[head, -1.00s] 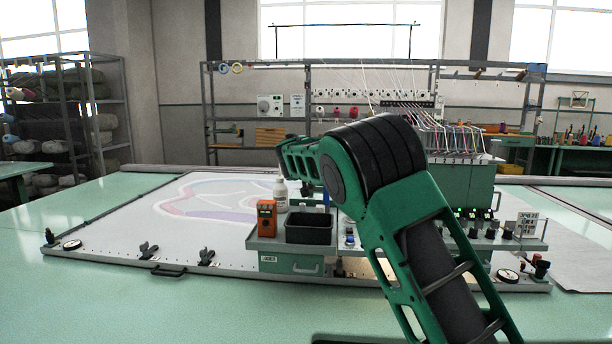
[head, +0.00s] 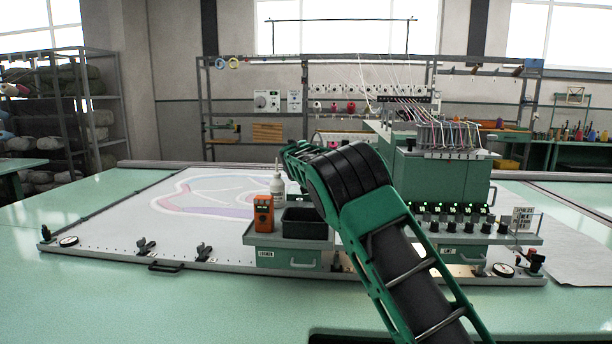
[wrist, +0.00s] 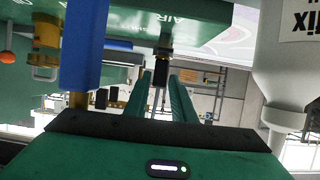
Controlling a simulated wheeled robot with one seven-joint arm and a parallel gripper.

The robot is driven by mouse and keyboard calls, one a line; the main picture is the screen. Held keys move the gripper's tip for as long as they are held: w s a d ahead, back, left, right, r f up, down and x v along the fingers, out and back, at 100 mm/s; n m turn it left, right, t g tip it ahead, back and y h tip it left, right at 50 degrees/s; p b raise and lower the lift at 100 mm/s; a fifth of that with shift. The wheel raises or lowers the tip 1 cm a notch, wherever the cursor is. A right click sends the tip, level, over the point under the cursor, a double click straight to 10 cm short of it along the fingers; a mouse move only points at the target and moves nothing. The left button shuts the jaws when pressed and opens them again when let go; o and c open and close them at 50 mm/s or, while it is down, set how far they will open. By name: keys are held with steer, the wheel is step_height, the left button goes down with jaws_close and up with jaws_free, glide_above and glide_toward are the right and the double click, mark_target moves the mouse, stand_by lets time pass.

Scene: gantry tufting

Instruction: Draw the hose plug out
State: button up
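In the wrist view, my gripper (wrist: 165,88) shows as two green fingers, apart from each other. A dark, narrow plug-like piece (wrist: 162,66) shows between and beyond the fingertips, below a green panel marked AIR (wrist: 165,22). It looks like the hose plug, but I cannot tell whether the fingers touch it. The plug cannot be made out in the head view, where my own arm covers the spot and hides the fingers. The green tufting machine (head: 437,187) stands behind my arm, with several black knobs and green lights along its front.
A white bottle (head: 279,190), an orange meter (head: 263,214) and a black bin (head: 304,226) stand beside my wrist. In the wrist view, the bottle (wrist: 285,60) is close on the right and a blue cylinder (wrist: 85,42) close on the left. The front table is clear.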

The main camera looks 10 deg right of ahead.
jaws_close()
steer(key=shift+c, duration=0.5)
jaws_free()
jaws_close()
steer(key=shift+r, duration=0.2)
steer(key=shift+w+r, duration=0.1)
steer(key=shift+r, duration=1.4)
steer(key=shift+s+r, duration=0.2)
steer(key=shift+r, duration=0.15)
steer(key=shift+w+f, duration=0.1)
steer(key=shift+f, duration=0.1)
steer(key=shift+r, duration=0.15)
